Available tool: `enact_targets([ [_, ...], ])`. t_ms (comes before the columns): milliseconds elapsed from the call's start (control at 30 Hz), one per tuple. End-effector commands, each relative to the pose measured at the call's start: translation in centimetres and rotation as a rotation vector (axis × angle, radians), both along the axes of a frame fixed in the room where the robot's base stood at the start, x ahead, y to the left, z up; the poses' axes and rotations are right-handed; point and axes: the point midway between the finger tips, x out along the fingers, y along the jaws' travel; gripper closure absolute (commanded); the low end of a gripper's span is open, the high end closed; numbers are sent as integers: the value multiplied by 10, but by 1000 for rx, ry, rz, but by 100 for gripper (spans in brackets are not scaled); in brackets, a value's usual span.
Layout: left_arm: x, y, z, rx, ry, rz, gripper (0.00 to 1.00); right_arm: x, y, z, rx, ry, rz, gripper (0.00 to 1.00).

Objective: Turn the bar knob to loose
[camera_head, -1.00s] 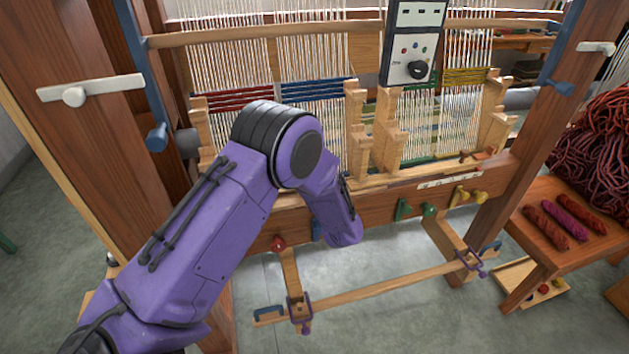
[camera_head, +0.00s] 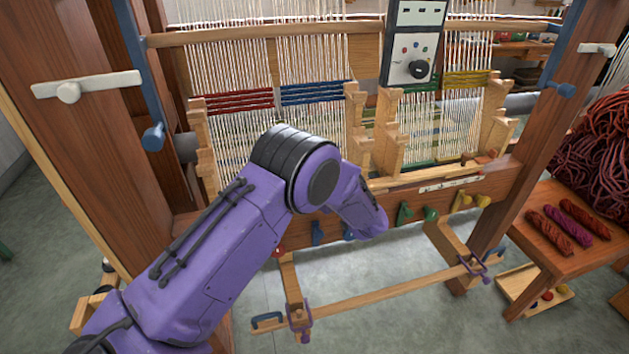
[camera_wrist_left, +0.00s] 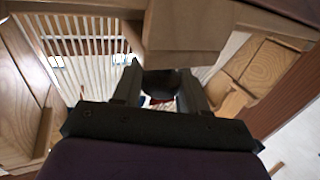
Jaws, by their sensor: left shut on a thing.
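The black knob (camera_head: 419,69) is on the front of a white and dark control box (camera_head: 414,40) hung at the top middle of the loom; colored dots and small marks sit above it, too small to read. No gripper is near it. My left arm comes in from the left in front of the loom, and its gripper is hidden in the head view. In the left wrist view my left gripper (camera_wrist_left: 160,90) is shut on a dark rounded thing (camera_wrist_left: 160,82), which I cannot identify. My right gripper is not in view.
White warp threads (camera_head: 240,66) and wooden stepped posts (camera_head: 388,135) fill the loom. Colored pegs line the front beam (camera_head: 455,187). A wooden bar (camera_head: 385,290) hangs low in front. Red and purple skeins lie on the side table (camera_head: 540,200) at right.

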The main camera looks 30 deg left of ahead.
Motion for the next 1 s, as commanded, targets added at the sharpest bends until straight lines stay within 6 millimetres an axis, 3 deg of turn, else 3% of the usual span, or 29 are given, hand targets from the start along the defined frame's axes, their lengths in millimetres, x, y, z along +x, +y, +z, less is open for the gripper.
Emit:
enact_targets([
  [33,4,2,9,10,-17,-3,88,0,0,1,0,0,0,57],
  [133,4,2,9,10,-17,-3,88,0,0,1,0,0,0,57],
  [167,4,2,9,10,-17,-3,55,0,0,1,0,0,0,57],
  [200,4,2,9,10,-17,-3,42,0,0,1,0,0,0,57],
  [233,4,2,9,9,-16,-2,37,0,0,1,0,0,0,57],
  [567,1,-3,4,4,-8,-3,37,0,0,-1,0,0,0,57],
  [1000,-25,-89,5,7,-12,-4,37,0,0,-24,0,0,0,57],
])
